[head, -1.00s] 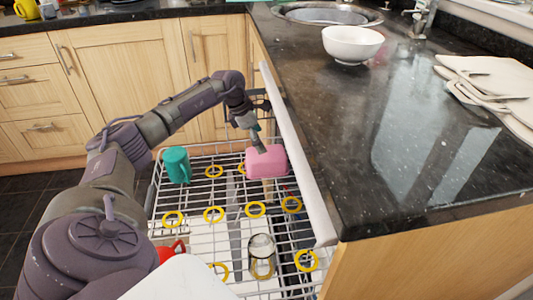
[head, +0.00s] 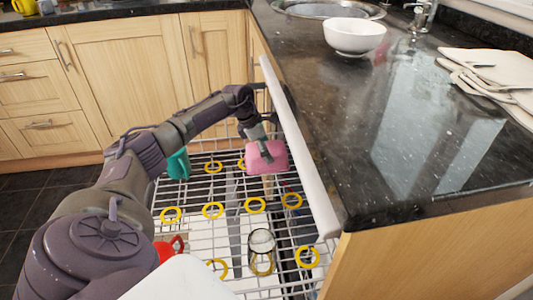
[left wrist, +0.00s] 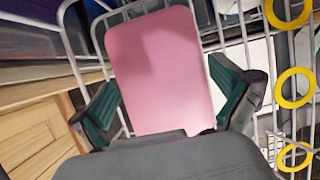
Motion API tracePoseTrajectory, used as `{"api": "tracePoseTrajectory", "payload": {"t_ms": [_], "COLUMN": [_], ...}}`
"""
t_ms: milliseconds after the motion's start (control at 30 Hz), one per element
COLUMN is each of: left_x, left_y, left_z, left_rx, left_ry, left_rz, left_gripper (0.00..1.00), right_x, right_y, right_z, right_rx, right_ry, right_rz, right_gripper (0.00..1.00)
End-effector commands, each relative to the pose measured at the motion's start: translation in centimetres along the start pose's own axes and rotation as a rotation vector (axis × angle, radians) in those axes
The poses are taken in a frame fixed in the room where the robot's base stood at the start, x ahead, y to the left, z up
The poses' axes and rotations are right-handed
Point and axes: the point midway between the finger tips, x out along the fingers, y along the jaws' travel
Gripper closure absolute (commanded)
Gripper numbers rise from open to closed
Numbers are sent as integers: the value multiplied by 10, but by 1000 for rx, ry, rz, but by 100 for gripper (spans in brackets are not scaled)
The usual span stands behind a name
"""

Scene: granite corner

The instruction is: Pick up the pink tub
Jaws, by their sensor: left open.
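The pink tub (head: 268,157) sits in the dishwasher rack (head: 205,190), near its far right side in the head view. My left gripper (head: 262,145) is over the tub, with the fingers pointing down at it. In the left wrist view the tub (left wrist: 160,70) fills the middle. The open fingers of my left gripper (left wrist: 168,108) stand on either side of its near end, with a small gap visible on the left. The tub's underside is hidden. My right gripper is not in view.
A teal mug (head: 178,164), a red mug (head: 170,249) and a glass (head: 261,250) stand in the rack among yellow rings. The white dishwasher door edge (head: 300,150) and granite counter (head: 400,140) rise close on the right. A white bowl (head: 354,37) is on the counter.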

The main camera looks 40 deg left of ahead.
Motion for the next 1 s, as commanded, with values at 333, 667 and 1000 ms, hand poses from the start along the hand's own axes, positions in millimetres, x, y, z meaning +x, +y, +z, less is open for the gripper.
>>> {"api": "tracePoseTrajectory", "payload": {"t_ms": [333,667,1000], "left_x": [2,5,4], "left_y": [0,0,0], "left_z": [-1,-2,-2], "left_rx": [0,0,0], "left_ry": [0,0,0], "left_rz": [-1,-1,-1], "left_gripper": [0,0,40], "right_x": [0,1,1], "right_y": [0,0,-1], "right_z": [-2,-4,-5], "right_rx": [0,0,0], "right_ry": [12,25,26], "right_rz": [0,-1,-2], "right_gripper": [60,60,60]}}
